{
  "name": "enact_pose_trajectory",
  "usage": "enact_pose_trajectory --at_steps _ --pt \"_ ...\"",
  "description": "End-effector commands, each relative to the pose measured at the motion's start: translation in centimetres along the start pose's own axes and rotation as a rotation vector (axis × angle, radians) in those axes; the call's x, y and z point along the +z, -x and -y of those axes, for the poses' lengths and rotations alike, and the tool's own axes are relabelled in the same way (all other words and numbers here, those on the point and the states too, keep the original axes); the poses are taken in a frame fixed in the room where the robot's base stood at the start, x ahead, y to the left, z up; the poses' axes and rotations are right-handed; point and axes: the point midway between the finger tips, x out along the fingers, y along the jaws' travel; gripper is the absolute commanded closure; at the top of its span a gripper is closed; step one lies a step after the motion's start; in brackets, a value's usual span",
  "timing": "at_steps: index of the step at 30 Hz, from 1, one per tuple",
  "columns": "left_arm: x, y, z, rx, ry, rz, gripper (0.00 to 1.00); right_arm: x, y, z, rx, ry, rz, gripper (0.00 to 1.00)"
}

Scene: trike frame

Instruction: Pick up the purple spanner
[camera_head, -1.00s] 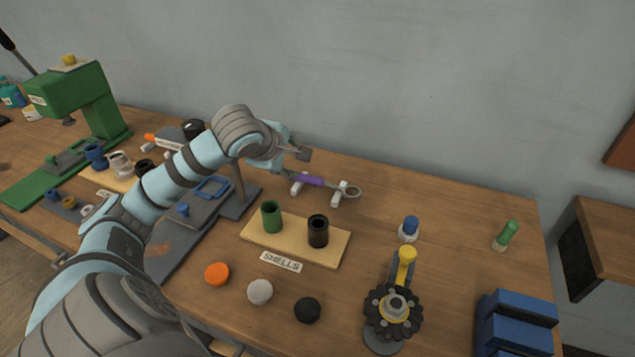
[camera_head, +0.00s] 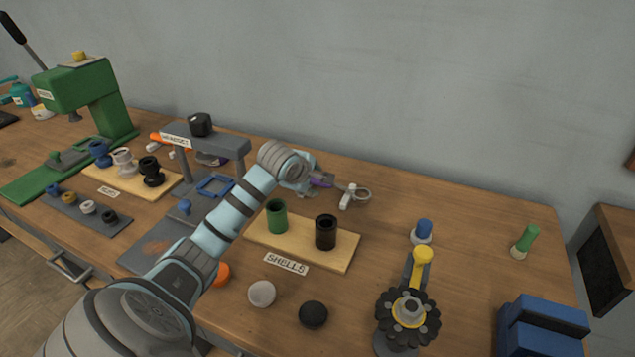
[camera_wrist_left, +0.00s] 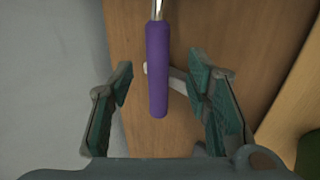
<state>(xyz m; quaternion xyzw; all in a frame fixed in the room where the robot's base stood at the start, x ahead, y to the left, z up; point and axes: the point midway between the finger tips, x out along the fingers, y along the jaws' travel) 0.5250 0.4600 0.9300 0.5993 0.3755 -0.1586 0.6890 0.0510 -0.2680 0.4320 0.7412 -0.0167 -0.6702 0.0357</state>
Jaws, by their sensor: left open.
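The purple spanner (camera_head: 325,180) lies near the back of the bench, its ring end showing to the right of my left gripper. White supports (camera_head: 348,197) hold it a little above the wood. My left gripper (camera_head: 318,182) is over the spanner's handle and hides part of it. In the left wrist view the purple handle (camera_wrist_left: 158,70) runs between the two open fingers (camera_wrist_left: 160,100). The handle appears apart from both fingers. The metal shaft leaves at the top of that view. My right gripper is not seen.
A wooden shells board (camera_head: 345,254) with a green shell (camera_head: 277,215) and a black shell (camera_head: 326,232) stands in front of the spanner. A grey gantry (camera_head: 205,137) stands to the left. The wall is close behind.

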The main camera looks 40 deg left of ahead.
Motion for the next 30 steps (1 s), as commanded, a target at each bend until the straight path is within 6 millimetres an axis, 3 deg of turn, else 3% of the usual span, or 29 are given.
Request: enact_pose_trajectory --at_steps 4,11,20,30 --pt "0.1 -2.6 -0.1 -0.002 0.003 0.001 0.56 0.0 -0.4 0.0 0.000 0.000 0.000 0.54" --pt "0.1 -3.0 -0.2 0.001 -0.001 0.000 0.56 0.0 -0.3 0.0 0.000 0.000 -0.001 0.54" --pt "0.1 -3.0 -0.2 0.000 0.000 0.000 1.00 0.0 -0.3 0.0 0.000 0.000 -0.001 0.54" --pt "0.1 -2.9 -0.2 0.001 0.000 0.001 1.00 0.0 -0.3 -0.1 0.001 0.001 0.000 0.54"
